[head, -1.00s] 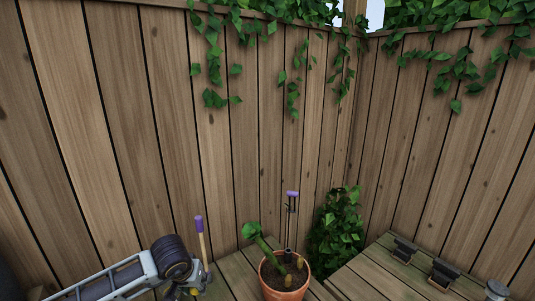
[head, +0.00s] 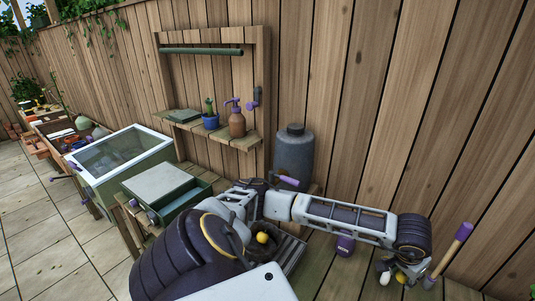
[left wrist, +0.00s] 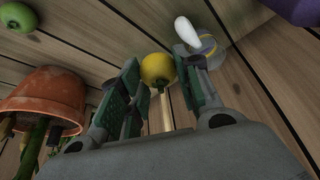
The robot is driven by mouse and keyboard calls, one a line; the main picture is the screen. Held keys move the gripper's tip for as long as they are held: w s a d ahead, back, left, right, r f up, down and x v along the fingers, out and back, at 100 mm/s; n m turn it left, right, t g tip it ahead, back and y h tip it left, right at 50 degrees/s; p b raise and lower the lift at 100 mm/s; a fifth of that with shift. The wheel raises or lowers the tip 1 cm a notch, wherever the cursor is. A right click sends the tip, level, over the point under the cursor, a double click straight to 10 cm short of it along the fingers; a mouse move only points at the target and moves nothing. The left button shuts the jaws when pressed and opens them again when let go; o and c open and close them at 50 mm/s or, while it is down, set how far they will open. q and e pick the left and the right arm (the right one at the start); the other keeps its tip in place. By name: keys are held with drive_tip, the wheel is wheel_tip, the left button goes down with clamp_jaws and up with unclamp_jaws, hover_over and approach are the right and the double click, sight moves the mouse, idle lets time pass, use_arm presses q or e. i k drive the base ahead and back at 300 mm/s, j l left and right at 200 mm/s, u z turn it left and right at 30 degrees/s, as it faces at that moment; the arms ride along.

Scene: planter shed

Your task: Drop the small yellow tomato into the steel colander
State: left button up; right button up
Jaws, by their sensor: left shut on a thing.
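The small yellow tomato (left wrist: 157,68) sits between the fingertips of my left gripper (left wrist: 152,88) in the left wrist view. In the head view my left gripper (head: 408,274) is at the lower right, shut on the yellow tomato (head: 400,278), beside a wooden handle with a purple end. My fingers partly cover the tomato. I cannot make out the steel colander in either current view. My right gripper is not in view.
A white rounded thing (left wrist: 187,31) shows just beyond the tomato. A terracotta pot (left wrist: 48,95) and a green fruit (left wrist: 18,17) are at left. In the head view, a purple-ended handle (head: 450,254), a grey canister (head: 293,155) and a green drawer box (head: 170,190) stand around my arm.

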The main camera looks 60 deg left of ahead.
sight(253, 245)
drive_tip(key=k+u, duration=0.1)
drive_tip(key=u, duration=0.3)
drive_tip(key=k+u, duration=0.15)
drive_tip(key=u, duration=0.2)
drive_tip(key=k+j+u, duration=0.1)
drive_tip(key=u, duration=0.3)
